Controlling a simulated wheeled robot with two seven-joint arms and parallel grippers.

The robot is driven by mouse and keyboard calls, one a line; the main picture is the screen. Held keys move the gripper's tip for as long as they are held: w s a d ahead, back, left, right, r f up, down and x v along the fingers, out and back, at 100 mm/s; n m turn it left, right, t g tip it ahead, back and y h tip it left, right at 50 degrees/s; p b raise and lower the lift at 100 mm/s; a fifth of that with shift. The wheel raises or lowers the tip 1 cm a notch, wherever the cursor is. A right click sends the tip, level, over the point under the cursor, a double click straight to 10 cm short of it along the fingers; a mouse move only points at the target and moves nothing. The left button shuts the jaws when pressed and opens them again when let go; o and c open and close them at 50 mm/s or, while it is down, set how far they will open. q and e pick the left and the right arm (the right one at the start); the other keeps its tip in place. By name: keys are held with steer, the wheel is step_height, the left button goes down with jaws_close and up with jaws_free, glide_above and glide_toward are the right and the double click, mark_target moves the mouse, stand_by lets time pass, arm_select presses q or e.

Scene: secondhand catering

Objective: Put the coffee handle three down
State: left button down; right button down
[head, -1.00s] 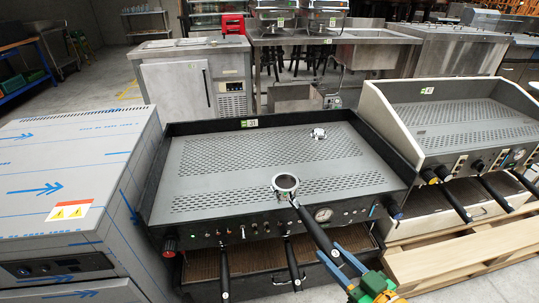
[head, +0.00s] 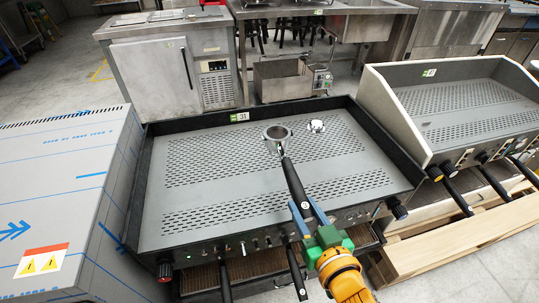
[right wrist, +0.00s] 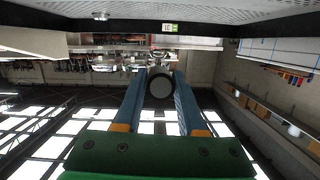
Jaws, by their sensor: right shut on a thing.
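The coffee handle (head: 293,178) has a metal ring-shaped basket end (head: 277,134) and a long black grip with a small round pale mark near its end. My right gripper (head: 307,211) is shut on the end of the black grip. In the right wrist view the dark round grip end (right wrist: 160,86) sits between the two blue fingers. The basket end is over the perforated top (head: 225,190) of the black coffee machine, left of a small metal piece (head: 316,126). I cannot tell whether it touches the top. My left gripper is not in view.
Two other black handles (head: 225,281) hang at the machine's front. A raised black rim (head: 190,124) runs around the top. A grey cabinet (head: 65,190) stands close on the left, a second machine (head: 465,110) on the right. The left part of the top is clear.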

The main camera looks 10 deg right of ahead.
steer(key=w+f+b, duration=0.2)
steer(key=w+f, duration=0.3)
steer(key=w, duration=0.4)
steer(key=b, duration=0.2)
glide_above(286, 201)
steer(key=f, duration=0.4)
steer(key=shift+w+f, duration=0.25)
steer(key=shift+f, duration=0.1)
step_height(286, 201, down, 3)
steer(key=shift+r+b, duration=0.1)
steer(key=shift+b, duration=0.45)
steer(key=c, duration=0.5)
jaws_free()
steer(key=shift+s, duration=0.2)
